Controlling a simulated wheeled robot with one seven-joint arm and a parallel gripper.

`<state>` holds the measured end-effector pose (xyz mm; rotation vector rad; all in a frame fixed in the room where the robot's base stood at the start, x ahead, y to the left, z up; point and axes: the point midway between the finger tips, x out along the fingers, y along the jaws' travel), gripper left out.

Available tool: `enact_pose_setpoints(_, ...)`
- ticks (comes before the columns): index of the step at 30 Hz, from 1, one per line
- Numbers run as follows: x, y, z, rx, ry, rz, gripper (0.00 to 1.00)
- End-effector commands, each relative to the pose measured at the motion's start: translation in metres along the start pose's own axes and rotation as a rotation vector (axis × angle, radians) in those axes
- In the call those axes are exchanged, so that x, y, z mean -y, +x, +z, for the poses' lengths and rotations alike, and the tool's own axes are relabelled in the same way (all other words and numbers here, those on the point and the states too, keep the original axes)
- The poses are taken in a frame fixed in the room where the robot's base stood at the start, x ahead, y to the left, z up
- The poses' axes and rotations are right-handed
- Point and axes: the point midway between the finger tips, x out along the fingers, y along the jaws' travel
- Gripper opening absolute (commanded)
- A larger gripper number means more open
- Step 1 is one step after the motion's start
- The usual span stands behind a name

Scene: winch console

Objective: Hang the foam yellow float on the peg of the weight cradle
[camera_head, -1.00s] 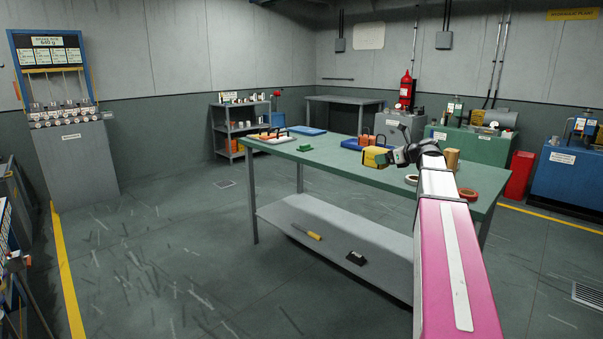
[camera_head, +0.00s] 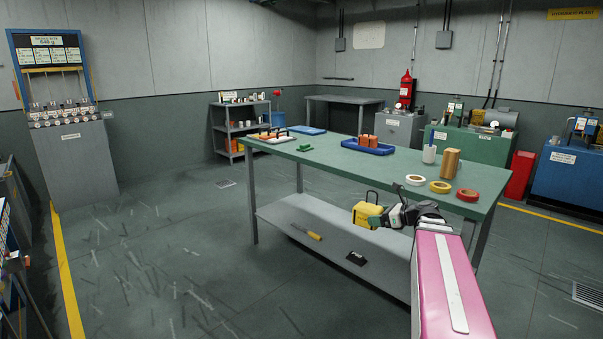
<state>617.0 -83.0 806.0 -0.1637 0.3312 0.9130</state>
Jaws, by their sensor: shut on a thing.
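The yellow float (camera_head: 366,214) is a blocky yellow piece with a dark wire loop standing up from its top. My gripper (camera_head: 383,214) is shut on its right side and holds it in front of the green table's near edge, with the lower shelf behind it. My fingertips are small and partly hidden against the float. A grey console (camera_head: 75,160) with a blue-framed board (camera_head: 50,62), a sign reading 640 g and a row of small weights and dials stands at the far left. I cannot make out a cradle peg on it.
The green table (camera_head: 340,168) carries a blue tray (camera_head: 367,148) with orange pieces, tape rolls (camera_head: 440,187), a brown block (camera_head: 450,163) and a white cup (camera_head: 429,155). Its grey shelf (camera_head: 340,235) holds a yellow-handled tool (camera_head: 307,231). Open floor (camera_head: 180,230) lies between table and console.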

Motion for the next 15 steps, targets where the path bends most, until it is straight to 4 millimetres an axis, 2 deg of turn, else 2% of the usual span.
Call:
enact_pose_setpoints(1, -0.014, -0.002, -0.009, 0.002, 0.000, 0.007, 0.59)
enact_pose_setpoints(6, -0.033, -0.002, -0.024, 0.007, -0.007, 0.021, 0.59)
enact_pose_setpoints(15, -0.037, -0.002, -0.029, 0.008, -0.011, 0.025, 0.59)
